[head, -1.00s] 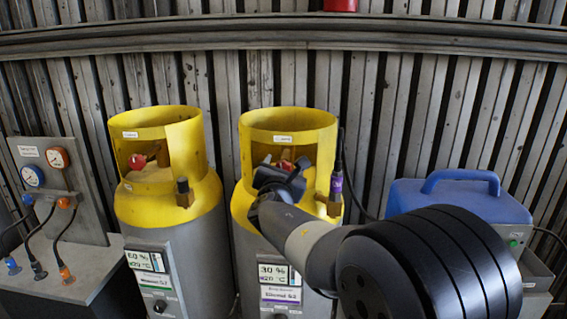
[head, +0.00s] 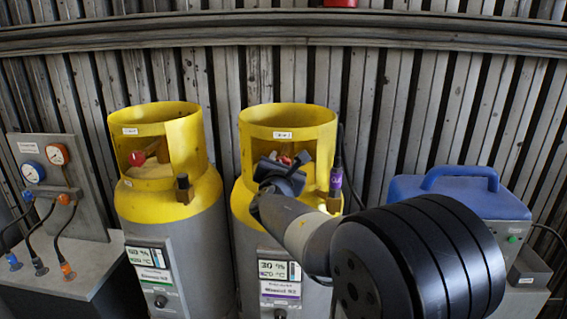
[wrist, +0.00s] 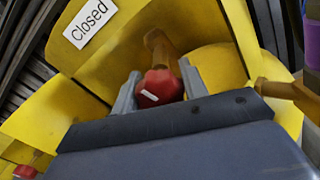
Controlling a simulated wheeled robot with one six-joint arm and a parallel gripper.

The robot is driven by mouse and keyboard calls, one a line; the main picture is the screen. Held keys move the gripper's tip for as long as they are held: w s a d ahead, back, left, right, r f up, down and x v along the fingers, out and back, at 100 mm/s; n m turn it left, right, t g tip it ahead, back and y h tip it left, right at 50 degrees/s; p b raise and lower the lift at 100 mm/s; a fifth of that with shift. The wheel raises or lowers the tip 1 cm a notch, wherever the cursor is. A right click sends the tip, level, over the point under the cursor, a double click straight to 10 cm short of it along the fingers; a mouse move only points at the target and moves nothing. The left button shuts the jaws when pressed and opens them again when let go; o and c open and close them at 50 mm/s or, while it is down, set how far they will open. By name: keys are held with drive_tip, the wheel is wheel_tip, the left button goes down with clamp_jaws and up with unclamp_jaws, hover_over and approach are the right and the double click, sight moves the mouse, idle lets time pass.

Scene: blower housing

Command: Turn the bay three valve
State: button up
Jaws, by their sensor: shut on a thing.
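Two grey cylinders with yellow collars stand side by side. The right cylinder (head: 262,225) has its red valve knob (wrist: 160,88) inside the collar (head: 285,118). My gripper (head: 283,166) reaches into the collar opening from the front. In the wrist view the two grey fingers of my gripper (wrist: 158,80) are shut on the red knob, one on each side. The knob has a white mark and sits on a brass stem. A white label (wrist: 89,23) on the collar reads "Closed". The knob is mostly hidden by my gripper in the head view.
The left cylinder (head: 170,240) has its own red knob (head: 137,158). A hose with a purple band (head: 335,182) runs beside the right collar. A blue case (head: 460,190) stands at right, a gauge panel (head: 60,170) at left. A ribbed wall is behind.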

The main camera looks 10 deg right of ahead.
drive_tip(key=shift+f+m+b, duration=0.3)
drive_tip(key=shift+m+b, duration=0.3)
drive_tip(key=shift+b, duration=0.85)
drive_tip(key=shift+r+m+b, duration=0.2)
drive_tip(key=shift+m+b, duration=0.7)
drive_tip(key=shift+b, duration=0.1)
drive_tip(key=shift+r, duration=0.1)
drive_tip(key=o, duration=1)
drive_tip(key=shift+c, duration=0.2)
drive_tip(key=b+v, duration=0.2)
drive_tip(key=v, duration=0.8)
drive_tip(key=shift+s, duration=0.4)
drive_tip(key=shift+w, duration=0.1)
